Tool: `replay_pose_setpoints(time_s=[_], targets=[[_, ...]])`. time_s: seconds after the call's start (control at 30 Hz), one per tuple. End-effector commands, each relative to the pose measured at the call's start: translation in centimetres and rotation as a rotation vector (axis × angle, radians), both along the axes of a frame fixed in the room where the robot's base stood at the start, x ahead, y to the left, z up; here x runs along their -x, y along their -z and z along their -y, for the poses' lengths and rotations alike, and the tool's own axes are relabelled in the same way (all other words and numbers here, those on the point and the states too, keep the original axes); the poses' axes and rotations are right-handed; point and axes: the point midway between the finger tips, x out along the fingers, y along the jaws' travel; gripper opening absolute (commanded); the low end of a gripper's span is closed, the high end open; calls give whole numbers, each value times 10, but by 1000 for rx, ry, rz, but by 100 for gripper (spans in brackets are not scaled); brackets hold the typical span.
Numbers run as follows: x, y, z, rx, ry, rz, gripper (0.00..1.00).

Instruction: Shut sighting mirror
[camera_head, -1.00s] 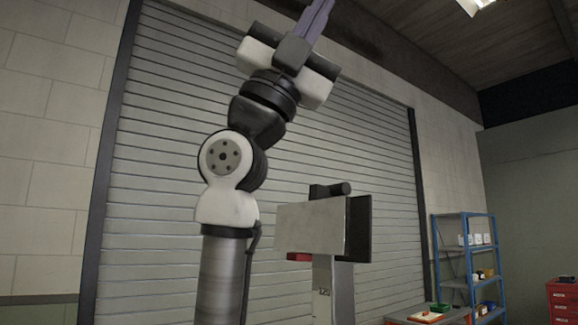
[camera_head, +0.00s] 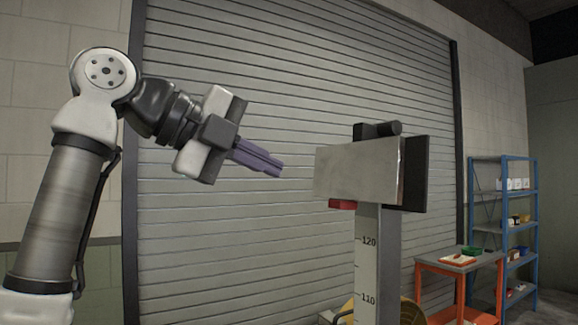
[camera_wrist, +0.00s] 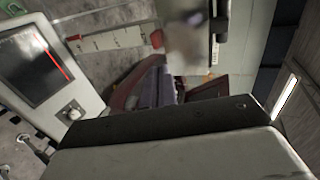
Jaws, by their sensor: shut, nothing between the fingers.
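The sighting mirror appears to be the flat grey plate (camera_head: 357,172) at the head of an upright post (camera_head: 377,260) marked 120 and 110. A dark housing (camera_head: 416,174) stands behind its right edge. I cannot tell how far the plate is swung from the housing. My gripper (camera_head: 279,170) is shut and empty, its purple fingers pointing right, a short way left of the plate in the picture and apparently apart from it. In the wrist view the fingers (camera_wrist: 165,88) show near the centre, with the scaled post (camera_wrist: 108,40) and a blurred grey plate (camera_wrist: 187,38) beyond.
An orange bench (camera_head: 460,262) and a blue shelf (camera_head: 504,225) stand at right. A cabinet with a dark screen (camera_wrist: 35,65) shows in the wrist view. A roller door (camera_head: 260,70) is behind.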

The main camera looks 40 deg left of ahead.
Motion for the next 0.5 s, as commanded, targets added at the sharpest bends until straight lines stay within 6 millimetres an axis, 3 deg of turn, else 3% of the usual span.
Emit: replay_pose_setpoints(time_s=[0.4,0.5], targets=[[-76,31,28,-1,6,2,0],[-92,30,33,0,6,3,0]])
